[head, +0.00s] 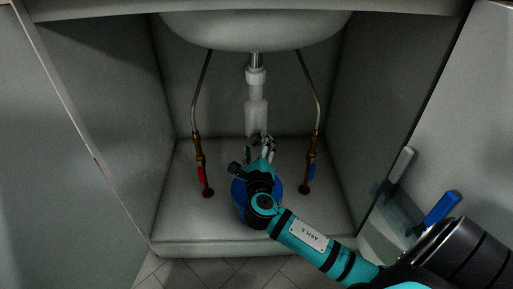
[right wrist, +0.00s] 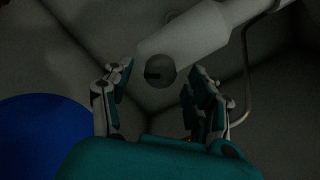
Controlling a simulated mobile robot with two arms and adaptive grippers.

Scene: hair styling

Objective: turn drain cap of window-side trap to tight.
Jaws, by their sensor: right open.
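The white trap (head: 256,110) hangs under the sink basin (head: 255,28) in the head view. In the right wrist view the trap body (right wrist: 185,38) comes in from the top right. Its dark round drain cap (right wrist: 160,71), with a slot across it, faces my right gripper (right wrist: 160,92). The gripper's fingers are apart, one on each side of the cap, and I see no clear contact. In the head view my right gripper (head: 262,142) is just below the trap's lower end, and the cap is hidden there. My left gripper does not show.
A blue bucket (head: 240,204) stands on the cabinet floor beneath my right arm. A red-handled valve (head: 201,174) is at left and a blue-handled valve (head: 312,171) at right, each on a pipe. Cabinet walls close in both sides. A clear bin with a blue-handled tool (head: 441,207) stands at right.

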